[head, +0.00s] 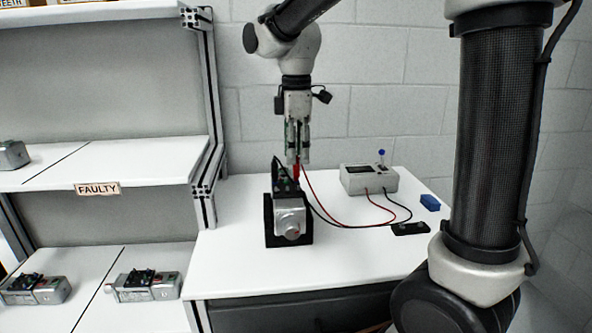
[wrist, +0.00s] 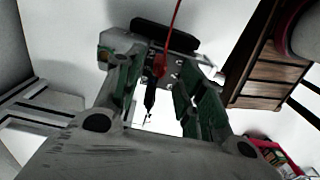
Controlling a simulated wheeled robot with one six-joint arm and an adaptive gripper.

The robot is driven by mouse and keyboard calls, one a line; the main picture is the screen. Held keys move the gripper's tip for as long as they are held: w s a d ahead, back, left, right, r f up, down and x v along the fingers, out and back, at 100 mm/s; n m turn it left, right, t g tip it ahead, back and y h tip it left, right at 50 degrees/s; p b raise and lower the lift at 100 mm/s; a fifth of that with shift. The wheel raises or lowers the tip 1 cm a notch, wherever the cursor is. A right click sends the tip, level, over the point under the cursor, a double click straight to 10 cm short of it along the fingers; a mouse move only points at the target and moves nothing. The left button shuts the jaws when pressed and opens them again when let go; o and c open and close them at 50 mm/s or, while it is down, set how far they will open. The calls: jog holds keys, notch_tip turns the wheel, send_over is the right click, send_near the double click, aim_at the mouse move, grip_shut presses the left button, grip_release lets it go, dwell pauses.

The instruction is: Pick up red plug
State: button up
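The red plug (head: 296,171) stands in the top of the grey servo unit (head: 289,218), with a red cable running off to the right. My gripper (head: 298,158) points down directly above the unit, its fingertips close around the plug's upper end. In the wrist view the red plug (wrist: 161,66) shows in the gap between the fingers of my gripper (wrist: 160,75), which are apart. I see no clear contact with the plug. The black plug (wrist: 150,93) shows beside it in the wrist view.
The servo unit rests on a black holder (head: 269,222) on the white table. A meter box (head: 369,181) with red and black cables stands to the right, near a blue block (head: 430,202) and a black item (head: 410,229). Shelves with a FAULTY label (head: 97,188) and more units (head: 145,285) are left.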

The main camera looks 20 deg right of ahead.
aim_at(296, 169)
notch_tip(296, 169, down, 4)
jog(key=shift+f, duration=0.1)
jog(key=c, duration=0.9)
grip_shut()
